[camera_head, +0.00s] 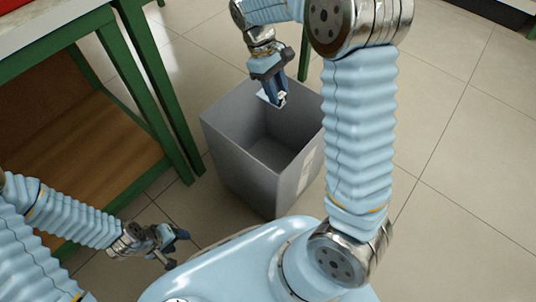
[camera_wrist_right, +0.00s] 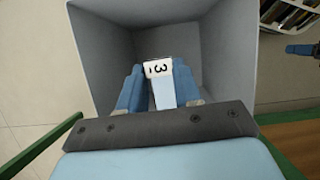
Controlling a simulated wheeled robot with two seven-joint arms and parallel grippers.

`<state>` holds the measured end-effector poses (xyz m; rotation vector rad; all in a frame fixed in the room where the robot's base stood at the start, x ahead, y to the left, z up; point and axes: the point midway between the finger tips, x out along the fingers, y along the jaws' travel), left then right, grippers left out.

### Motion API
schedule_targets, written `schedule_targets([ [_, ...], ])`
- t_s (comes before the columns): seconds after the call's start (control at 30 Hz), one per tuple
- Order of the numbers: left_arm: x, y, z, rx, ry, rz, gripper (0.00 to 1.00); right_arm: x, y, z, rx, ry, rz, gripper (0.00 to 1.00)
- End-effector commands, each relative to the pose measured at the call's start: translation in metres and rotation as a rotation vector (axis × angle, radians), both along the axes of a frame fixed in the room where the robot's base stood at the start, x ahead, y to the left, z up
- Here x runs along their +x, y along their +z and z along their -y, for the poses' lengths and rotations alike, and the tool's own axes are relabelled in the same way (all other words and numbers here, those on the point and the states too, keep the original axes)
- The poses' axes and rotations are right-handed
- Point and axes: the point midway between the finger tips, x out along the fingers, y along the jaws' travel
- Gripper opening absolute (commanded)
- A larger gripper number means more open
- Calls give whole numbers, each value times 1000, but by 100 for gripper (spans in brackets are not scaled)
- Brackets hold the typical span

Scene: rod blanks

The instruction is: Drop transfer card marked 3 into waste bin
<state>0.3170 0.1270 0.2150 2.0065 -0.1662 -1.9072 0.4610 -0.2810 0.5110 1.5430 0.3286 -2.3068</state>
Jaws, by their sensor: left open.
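The card marked 3 (camera_wrist_right: 158,70) is small and white, with a black 3 on its top end. In the right wrist view it sits between the two blue fingers of my right gripper (camera_wrist_right: 160,92), which is shut on it. In the head view my right gripper (camera_head: 279,101) points down over the open mouth of the grey waste bin (camera_head: 237,160), and the card shows only as white bits by the fingertips. The bin's inside (camera_wrist_right: 215,35) surrounds the card in the wrist view and looks empty. My left gripper (camera_head: 178,241) is open and empty, low at the left, away from the bin.
A green-framed table (camera_head: 150,90) with a brown wooden lower shelf (camera_head: 90,150) stands left of the bin. Tiled floor (camera_head: 460,150) lies clear to the right.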

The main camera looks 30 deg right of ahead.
Motion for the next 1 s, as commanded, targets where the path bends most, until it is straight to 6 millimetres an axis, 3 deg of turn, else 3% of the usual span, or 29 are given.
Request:
schedule_targets([
  [0.03,0,0,0,0,0,0,55,0,0,0,0,0,0,42],
  [0.17,0,0,0,0,0,0,55,0,0,0,0,0,0,61],
  [0.53,0,3,0,0,0,0,55,3,7,-1,0,0,1,61],
  [1.0,1,29,-3,7,4,5,55,39,103,-17,0,0,1,61],
])
